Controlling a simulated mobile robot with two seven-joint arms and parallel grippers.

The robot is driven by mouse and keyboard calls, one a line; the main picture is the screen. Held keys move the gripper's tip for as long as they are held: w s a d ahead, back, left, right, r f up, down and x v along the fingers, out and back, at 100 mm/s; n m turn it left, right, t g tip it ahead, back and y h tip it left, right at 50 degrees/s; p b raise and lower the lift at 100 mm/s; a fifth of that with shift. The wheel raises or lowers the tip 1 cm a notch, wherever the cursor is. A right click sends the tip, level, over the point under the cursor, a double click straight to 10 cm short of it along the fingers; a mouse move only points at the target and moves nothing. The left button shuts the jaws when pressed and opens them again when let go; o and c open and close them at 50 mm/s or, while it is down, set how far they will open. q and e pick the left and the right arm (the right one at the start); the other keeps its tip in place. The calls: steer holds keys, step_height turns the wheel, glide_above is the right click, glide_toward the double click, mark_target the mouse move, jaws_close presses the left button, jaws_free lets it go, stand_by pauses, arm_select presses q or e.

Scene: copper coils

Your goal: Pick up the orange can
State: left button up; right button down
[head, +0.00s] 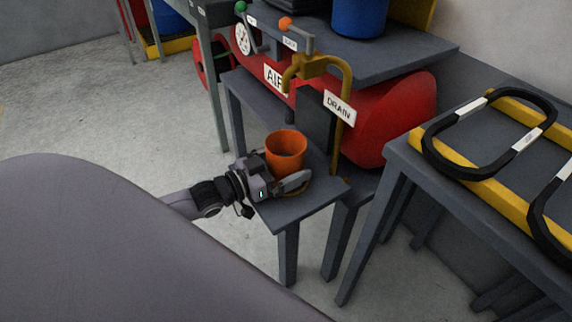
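The orange can (286,142) is an open-topped cup shape. It stands upright on a small grey stand (318,196) in the middle of the head view. My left gripper (283,170) reaches in from the left at the can's lower part. Its fingers are spread, with the near finger in front of the can's base and the far one partly hidden behind the can. I cannot tell whether either finger touches it. My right gripper is not in view.
A yellow pipe (346,100) with a DRAIN sign (339,106) rises close behind the can. A red tank (395,115) lies behind, under a grey shelf (400,55). A grey table (440,180) with black-and-yellow items stands at the right. Open floor (100,110) lies at the left.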

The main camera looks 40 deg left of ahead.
arm_select(q)
steer(key=c, duration=0.9)
steer(key=shift+r, duration=0.1)
steer(key=shift+c, duration=0.8)
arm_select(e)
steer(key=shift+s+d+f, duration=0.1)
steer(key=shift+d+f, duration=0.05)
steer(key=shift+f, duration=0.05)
arm_select(q)
steer(key=shift+s+r, duration=0.1)
steer(key=shift+s+a+r+p, duration=0.2)
steer(key=shift+s+r+p, duration=0.1)
steer(key=shift+r+p, duration=0.2)
steer(key=r, duration=0.2)
steer(key=r+p, duration=0.1)
steer(key=r, duration=0.1)
steer(key=r+p, duration=0.1)
steer(key=r, duration=0.1)
steer(key=shift+s, duration=0.25)
steer(key=p+v, duration=0.4)
steer(key=v, duration=1.4)
steer(key=shift+s, duration=0.3)
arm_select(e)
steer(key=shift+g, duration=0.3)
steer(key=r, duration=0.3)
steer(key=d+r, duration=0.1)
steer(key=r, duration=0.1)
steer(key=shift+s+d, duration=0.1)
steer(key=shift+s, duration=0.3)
